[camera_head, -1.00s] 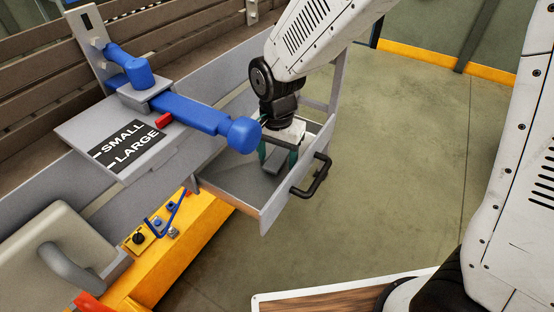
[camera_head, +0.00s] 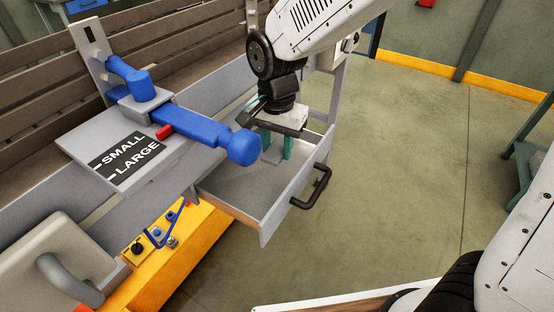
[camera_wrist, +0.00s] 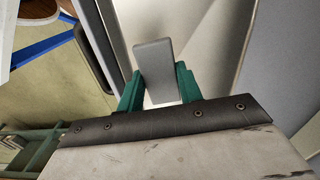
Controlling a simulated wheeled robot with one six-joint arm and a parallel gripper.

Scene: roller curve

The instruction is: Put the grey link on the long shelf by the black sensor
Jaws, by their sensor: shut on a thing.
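The grey link (camera_wrist: 155,68) is a plain flat grey block. In the wrist view it stands between the two green fingers of my gripper (camera_wrist: 158,88), which is shut on it. In the head view the gripper (camera_head: 276,142) is over the far end of an open grey drawer (camera_head: 232,190), and part of the link (camera_head: 272,157) shows below the fingers. A long grey ledge (camera_head: 40,217) runs along the slatted back; I cannot tell whether it is the long shelf. I cannot clearly identify the black sensor.
A blue lever (camera_head: 200,127) on a SMALL/LARGE panel (camera_head: 122,155) sticks out left of my gripper. The drawer's black handle (camera_head: 312,187) faces the open floor. A yellow box (camera_head: 190,245) with controls stands below.

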